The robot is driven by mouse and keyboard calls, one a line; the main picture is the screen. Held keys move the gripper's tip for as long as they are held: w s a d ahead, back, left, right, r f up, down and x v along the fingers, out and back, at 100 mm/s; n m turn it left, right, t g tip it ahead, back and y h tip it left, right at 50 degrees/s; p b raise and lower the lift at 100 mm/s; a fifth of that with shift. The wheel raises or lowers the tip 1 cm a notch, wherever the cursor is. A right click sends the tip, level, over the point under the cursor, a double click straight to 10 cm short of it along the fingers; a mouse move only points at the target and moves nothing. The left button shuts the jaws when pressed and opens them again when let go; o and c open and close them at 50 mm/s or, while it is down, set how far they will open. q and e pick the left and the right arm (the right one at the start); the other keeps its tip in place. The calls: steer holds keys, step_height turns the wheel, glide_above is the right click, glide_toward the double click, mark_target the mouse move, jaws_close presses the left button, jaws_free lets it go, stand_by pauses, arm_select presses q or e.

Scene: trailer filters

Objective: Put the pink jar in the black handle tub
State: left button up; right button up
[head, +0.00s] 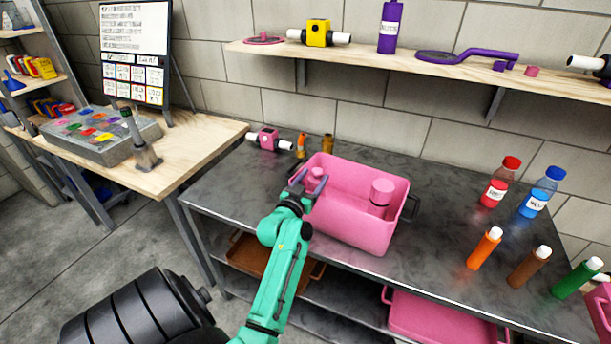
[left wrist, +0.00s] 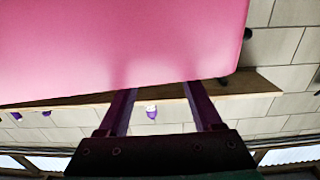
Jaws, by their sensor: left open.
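The pink tub with a black handle (head: 355,235) stands on the dark metal table. A pink jar (head: 381,192) stands inside it towards the right. A second, smaller pink jar-like piece (head: 316,180) is at the tub's left end, by my left gripper (head: 305,182). My left gripper is open, with its fingers around or beside that piece; I cannot tell if they touch it. In the left wrist view, both open fingers (left wrist: 160,108) show below a large, close pink surface (left wrist: 120,45); whether this is tub or jar is unclear. My right gripper is not in view.
Red (head: 494,185) and blue (head: 541,194) bottles stand to the tub's right, with orange (head: 484,250), brown and green tubes in front. A pink-and-white piece (head: 270,140) lies behind left. A wall shelf (head: 390,60) runs above. The table's left front is bare.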

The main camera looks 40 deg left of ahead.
arm_select(q)
steer(key=v, duration=0.6)
steer(key=shift+s+d+b, duration=0.15)
steer(key=shift+s+b, duration=0.15)
steer(key=shift+b, duration=0.15)
